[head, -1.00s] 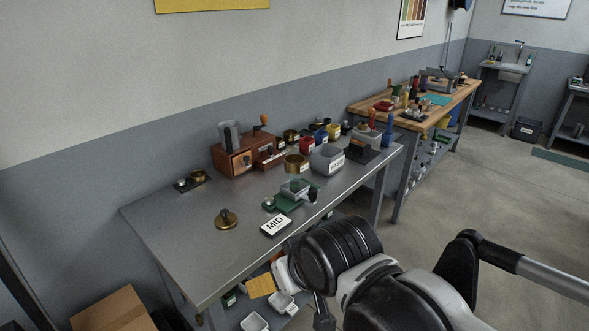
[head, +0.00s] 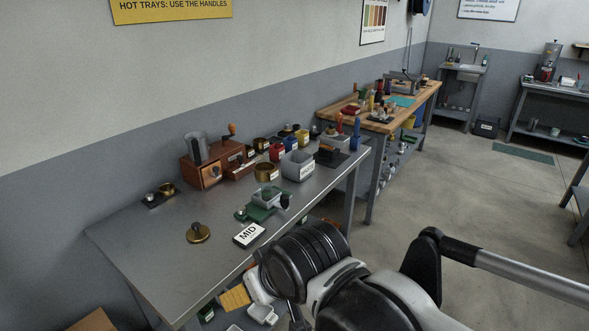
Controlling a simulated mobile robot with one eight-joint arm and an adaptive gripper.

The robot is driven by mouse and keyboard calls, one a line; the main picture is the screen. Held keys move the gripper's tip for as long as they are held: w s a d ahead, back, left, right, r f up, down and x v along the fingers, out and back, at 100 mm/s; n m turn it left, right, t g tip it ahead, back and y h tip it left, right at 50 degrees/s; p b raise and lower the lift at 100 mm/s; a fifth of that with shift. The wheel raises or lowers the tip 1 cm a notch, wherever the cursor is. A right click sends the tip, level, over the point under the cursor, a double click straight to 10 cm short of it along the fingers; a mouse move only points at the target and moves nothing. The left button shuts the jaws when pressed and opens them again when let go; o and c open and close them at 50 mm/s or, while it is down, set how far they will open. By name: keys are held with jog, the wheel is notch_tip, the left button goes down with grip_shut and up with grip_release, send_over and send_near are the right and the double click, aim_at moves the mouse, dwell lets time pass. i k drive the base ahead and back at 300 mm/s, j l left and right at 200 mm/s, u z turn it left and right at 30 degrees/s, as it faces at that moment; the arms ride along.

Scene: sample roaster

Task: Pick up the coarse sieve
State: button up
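On the grey metal table (head: 140,240), a brass ring-shaped vessel (head: 265,171) with a small label stands near the middle, left of a grey bin (head: 297,165). Another brass ring (head: 260,144) stands behind it, by the wooden box. Either could be a sieve; the labels are too small to read, so I cannot tell which is the coarse sieve. My arm reaches in from the lower right, its black wrist at the table's front edge.
A green device (head: 263,205), a "MID" sign (head: 249,235) and a brass knobbed disc (head: 198,233) occupy the front. A wooden grinder box (head: 205,172) and several coloured jars stand behind. A wood-topped bench (head: 380,125) stands beyond; the floor at right is open.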

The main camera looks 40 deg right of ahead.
aim_at(264, 171)
jog(key=i+j+z, duration=0.15)
jog(key=z, duration=0.3)
jog(key=i+j+z, duration=0.15)
jog(key=z, duration=0.3)
jog(key=i+j+z, duration=0.1)
jog(key=j+z, duration=0.15)
jog(key=z, duration=0.2)
jog(key=i+j+z, duration=0.1)
jog(key=j+z, duration=0.15)
jog(key=z, duration=0.2)
jog(key=j+z, duration=0.3)
jog(key=z, duration=0.15)
